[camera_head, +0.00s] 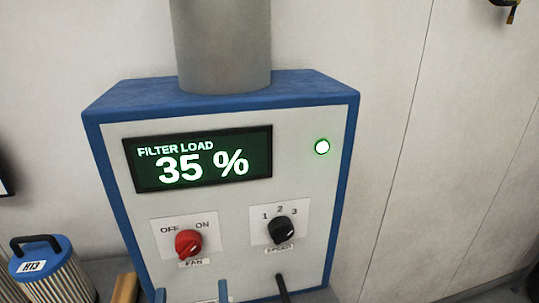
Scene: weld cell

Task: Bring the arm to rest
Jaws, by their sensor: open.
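My gripper and arm are not recognisable in the head camera view. The view faces a blue and light grey filter unit (230,205) standing against the wall. Its display (200,160) reads "FILTER LOAD 35 %", and a round green lamp (322,147) beside it is lit. Below are a red FAN knob (188,243) marked OFF and ON, and a black SPEED knob (282,230) marked 1, 2, 3. I cannot tell their exact settings.
A grey duct (222,45) rises from the unit's top. A filter cartridge (50,272) labelled H13 with a black handle stands at lower left. Blue and black upright parts are cut off at the bottom edge. The pale wall (455,150) at right is mostly bare.

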